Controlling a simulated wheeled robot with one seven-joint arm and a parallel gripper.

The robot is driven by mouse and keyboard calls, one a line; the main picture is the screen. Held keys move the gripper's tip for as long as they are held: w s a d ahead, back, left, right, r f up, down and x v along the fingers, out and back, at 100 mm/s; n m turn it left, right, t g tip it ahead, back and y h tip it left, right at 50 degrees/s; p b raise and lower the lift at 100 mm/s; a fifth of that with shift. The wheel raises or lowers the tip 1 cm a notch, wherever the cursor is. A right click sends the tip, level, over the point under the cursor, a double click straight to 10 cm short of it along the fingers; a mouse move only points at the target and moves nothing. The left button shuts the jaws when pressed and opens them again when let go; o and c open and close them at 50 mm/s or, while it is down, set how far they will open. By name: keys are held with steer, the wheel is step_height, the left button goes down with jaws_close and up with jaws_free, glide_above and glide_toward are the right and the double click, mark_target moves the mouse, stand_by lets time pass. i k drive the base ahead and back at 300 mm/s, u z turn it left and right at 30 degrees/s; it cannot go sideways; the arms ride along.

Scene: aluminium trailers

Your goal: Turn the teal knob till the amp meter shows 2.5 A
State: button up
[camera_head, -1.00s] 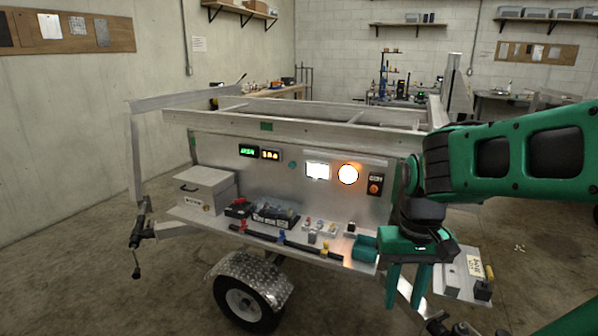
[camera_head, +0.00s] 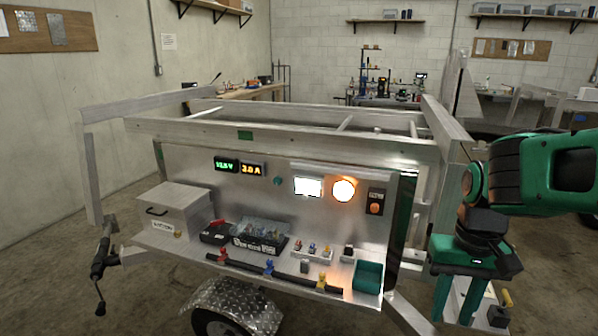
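The teal knob (camera_head: 278,181) is a small round knob on the trailer's upright aluminium panel, just right of the meters. The amp meter (camera_head: 251,169) is a dark display with amber digits that seem to read 3.0 A, though they are small. My gripper (camera_head: 455,300) hangs at the right, fingers pointing down, beyond the panel's right edge and well away from the knob. Its two fingers are apart with nothing visible between them.
A green-digit volt meter (camera_head: 226,164) sits left of the amp meter. A lit white panel (camera_head: 308,186), a glowing round lamp (camera_head: 343,189) and an orange button (camera_head: 375,208) lie right of the knob. The shelf below holds a grey box (camera_head: 173,213), a black tray (camera_head: 261,245) and a teal bin (camera_head: 368,277).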

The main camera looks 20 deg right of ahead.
mark_target(278, 181)
steer(key=u, duration=0.1)
steer(key=i, duration=0.95)
steer(key=u, duration=0.4)
